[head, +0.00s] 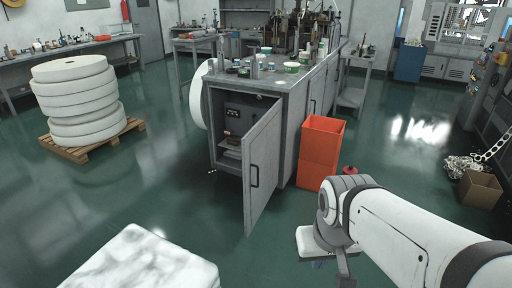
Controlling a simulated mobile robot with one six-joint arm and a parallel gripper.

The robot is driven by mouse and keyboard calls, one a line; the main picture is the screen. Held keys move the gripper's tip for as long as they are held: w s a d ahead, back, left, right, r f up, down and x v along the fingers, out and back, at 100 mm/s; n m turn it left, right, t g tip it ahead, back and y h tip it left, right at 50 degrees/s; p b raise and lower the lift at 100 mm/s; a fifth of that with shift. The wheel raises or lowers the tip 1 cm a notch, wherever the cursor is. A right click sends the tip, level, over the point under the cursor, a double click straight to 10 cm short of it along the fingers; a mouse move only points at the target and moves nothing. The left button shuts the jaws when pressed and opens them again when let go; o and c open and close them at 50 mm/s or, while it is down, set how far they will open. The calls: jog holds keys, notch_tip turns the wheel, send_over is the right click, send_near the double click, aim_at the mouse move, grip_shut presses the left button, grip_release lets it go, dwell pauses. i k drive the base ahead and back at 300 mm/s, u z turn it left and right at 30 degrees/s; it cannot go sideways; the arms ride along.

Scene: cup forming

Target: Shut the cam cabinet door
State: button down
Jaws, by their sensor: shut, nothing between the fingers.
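The cam cabinet (298,93) is the grey cabinet under the machine bench, in the middle of the head view. Its grey door (264,170) stands open, swung out towards me from the right side of the opening. Dark parts and a shelf show inside the opening (232,118). My gripper (345,270) is at the lower right, at the end of my white arm, apart from the door and to its right. It is shut and empty; its tips are hard to make out.
A white block (140,262) is at bottom left. A pallet of white rolls (78,100) stands farther left. A cardboard box (480,190) is far right. Green floor is clear left of the door.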

aim_at(261, 146)
jog(key=z, duration=0.2)
jog(key=i, duration=0.9)
jog(key=u, duration=0.4)
